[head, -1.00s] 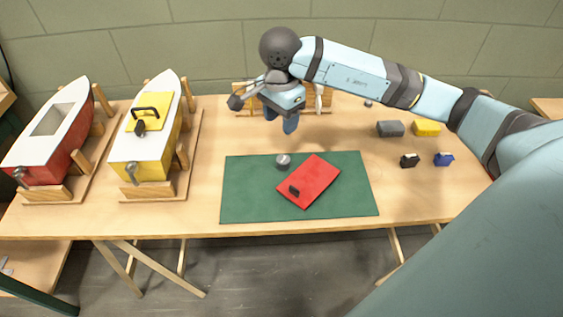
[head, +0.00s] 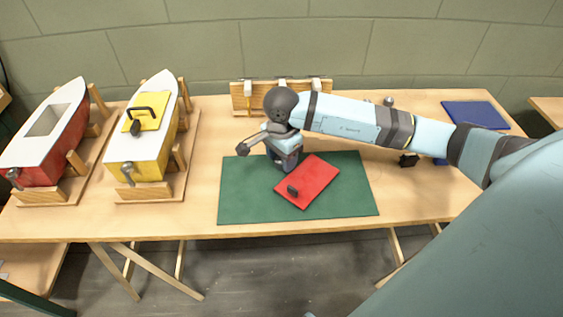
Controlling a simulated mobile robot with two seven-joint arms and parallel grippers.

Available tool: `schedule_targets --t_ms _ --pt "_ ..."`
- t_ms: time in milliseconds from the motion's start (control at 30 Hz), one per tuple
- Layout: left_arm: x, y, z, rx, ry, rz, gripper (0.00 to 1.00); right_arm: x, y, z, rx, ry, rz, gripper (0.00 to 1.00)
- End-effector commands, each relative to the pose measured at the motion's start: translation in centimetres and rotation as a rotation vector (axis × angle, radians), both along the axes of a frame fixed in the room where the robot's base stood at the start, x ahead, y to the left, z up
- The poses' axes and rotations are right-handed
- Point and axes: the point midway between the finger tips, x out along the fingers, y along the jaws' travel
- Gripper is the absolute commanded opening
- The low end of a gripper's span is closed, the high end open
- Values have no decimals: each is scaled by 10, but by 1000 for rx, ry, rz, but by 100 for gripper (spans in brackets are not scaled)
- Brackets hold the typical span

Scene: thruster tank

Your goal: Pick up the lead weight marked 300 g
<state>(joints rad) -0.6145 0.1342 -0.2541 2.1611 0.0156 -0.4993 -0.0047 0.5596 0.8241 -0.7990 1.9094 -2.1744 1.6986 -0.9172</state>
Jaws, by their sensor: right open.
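My right gripper (head: 288,167) is over the back middle of the green mat (head: 245,200), pointing down and open. The short grey cylinder that stood on the mat a second ago is now hidden behind or under this gripper. I cannot read any mark, nor tell whether the fingers are around it. Another small grey object (head: 388,101) stands near the back of the table, just beyond my right arm. My left gripper is out of view.
A red panel with a dark handle (head: 312,180) lies on the mat, close to the gripper. A yellow boat (head: 140,165) and a red boat (head: 40,172) sit in wooden cradles at left. A wooden rack (head: 242,97) stands behind. A blue panel (head: 475,115) lies at back right.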

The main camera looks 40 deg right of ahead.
Motion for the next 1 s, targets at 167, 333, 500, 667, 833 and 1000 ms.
schedule_targets --t_ms 167,333,500,667,833,1000 --pt "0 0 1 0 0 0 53 0 0 0 0 -1 0 52" --pt "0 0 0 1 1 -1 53 0 0 0 0 -1 0 15" --pt "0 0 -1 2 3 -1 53 0 0 1 0 -1 -1 5" --pt "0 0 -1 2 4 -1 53 1 0 3 0 -2 -1 5" --pt "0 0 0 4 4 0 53 1 0 16 0 -3 -1 5" --pt "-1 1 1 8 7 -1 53 2 -1 47 0 -6 0 5"
